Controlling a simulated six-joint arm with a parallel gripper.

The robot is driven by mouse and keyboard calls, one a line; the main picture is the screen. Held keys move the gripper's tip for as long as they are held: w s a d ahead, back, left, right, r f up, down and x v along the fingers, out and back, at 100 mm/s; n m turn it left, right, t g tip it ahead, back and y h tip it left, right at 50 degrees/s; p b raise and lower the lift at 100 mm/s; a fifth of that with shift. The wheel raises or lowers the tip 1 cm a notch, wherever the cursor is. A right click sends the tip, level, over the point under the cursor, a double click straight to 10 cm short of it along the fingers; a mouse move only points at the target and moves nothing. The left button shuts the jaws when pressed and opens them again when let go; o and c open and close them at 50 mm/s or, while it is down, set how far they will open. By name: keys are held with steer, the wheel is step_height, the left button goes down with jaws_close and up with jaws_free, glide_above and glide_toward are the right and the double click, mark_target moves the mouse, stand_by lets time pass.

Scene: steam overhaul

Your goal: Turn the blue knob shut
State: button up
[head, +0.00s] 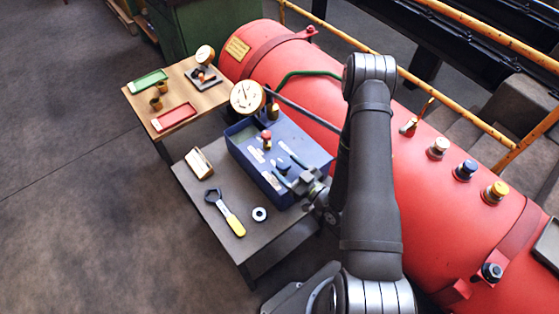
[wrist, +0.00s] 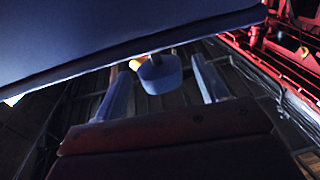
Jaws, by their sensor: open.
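A blue knob (wrist: 160,73) hangs between the two fingers of my gripper (wrist: 160,64) in the wrist view, with a brass-coloured piece behind it. The fingers stand apart on either side, with visible gaps to the knob. In the head view my gripper (head: 281,161) reaches over the right part of the blue box (head: 247,157); the dark blue knob (head: 283,167) shows small between its fingers. The knob's exact angle cannot be told.
A gauge (head: 247,97) and a red-topped knob (head: 266,134) stand at the box. A wrench (head: 226,212), a ring (head: 259,214) and a small block (head: 199,162) lie on the grey table (head: 190,195). The boiler (head: 400,200) runs along the right.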

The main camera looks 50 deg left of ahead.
mark_target(279, 161)
steer(key=shift+s+a, duration=0.2)
steer(key=shift+a, duration=1.8)
steer(key=c, duration=1)
